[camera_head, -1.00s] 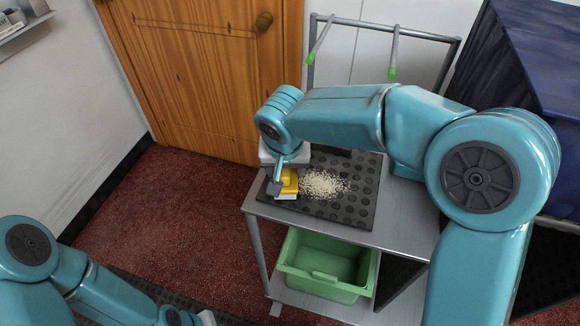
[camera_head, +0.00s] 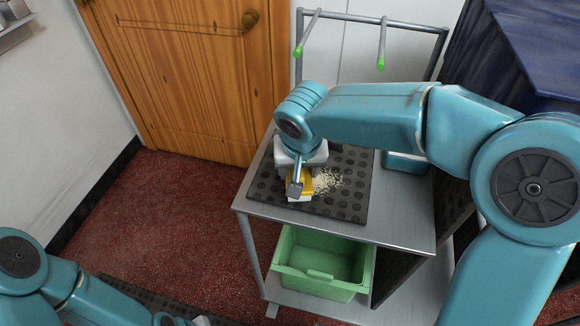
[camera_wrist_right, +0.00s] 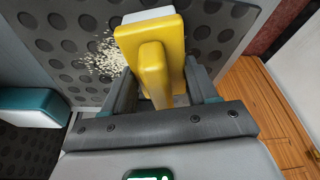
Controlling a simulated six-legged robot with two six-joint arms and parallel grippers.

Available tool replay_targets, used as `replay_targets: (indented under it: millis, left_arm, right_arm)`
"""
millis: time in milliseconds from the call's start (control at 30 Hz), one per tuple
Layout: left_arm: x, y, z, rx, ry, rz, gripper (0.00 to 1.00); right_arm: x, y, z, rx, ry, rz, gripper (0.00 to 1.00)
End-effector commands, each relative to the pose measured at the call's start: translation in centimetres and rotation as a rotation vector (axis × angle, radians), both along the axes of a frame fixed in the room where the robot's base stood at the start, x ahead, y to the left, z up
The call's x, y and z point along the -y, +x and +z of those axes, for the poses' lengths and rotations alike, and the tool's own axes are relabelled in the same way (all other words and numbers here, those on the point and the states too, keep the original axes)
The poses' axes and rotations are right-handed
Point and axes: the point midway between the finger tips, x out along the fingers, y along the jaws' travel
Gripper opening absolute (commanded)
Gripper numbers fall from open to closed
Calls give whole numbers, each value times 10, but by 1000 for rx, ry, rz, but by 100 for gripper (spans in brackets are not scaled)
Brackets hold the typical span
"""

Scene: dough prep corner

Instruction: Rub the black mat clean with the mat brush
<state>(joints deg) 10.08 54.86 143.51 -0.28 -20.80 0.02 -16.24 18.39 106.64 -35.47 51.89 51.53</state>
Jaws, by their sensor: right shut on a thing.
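The black mat (camera_head: 345,206), dark with rows of round dimples, lies on the metal cart top; it also shows in the right wrist view (camera_wrist_right: 205,32). A patch of pale crumbs (camera_head: 329,179) lies on it, also in the right wrist view (camera_wrist_right: 104,60). My right gripper (camera_head: 297,186) is shut on the yellow handle of the mat brush (camera_wrist_right: 152,55), whose pale underside is down at the mat. The brush (camera_head: 305,184) is at the left edge of the crumbs; bristle contact is hidden. Only the end of my left arm shows at the bottom edge; its fingers are out of frame.
A green bin (camera_head: 318,265) stands on the cart's lower shelf. A teal and white object (camera_head: 408,162) is right of the mat, partly behind my right arm. Cart handles (camera_head: 380,45) rise behind. A wooden door (camera_head: 190,80) is at the back left. Red floor lies open to the left.

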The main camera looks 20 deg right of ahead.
Motion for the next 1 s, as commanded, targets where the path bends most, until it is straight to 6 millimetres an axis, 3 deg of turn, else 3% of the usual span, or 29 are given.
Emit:
replay_targets:
  millis: [533, 1000]
  left_arm:
    - [0, 0, -1, 0, 0, 0, 0]
    - [0, 0, 7, 0, 0, 0, 0]
  right_arm:
    - [-2, 1, -1, 0, 0, 1, 21]
    - [-38, 26, 0, -1, 0, 0, 21]
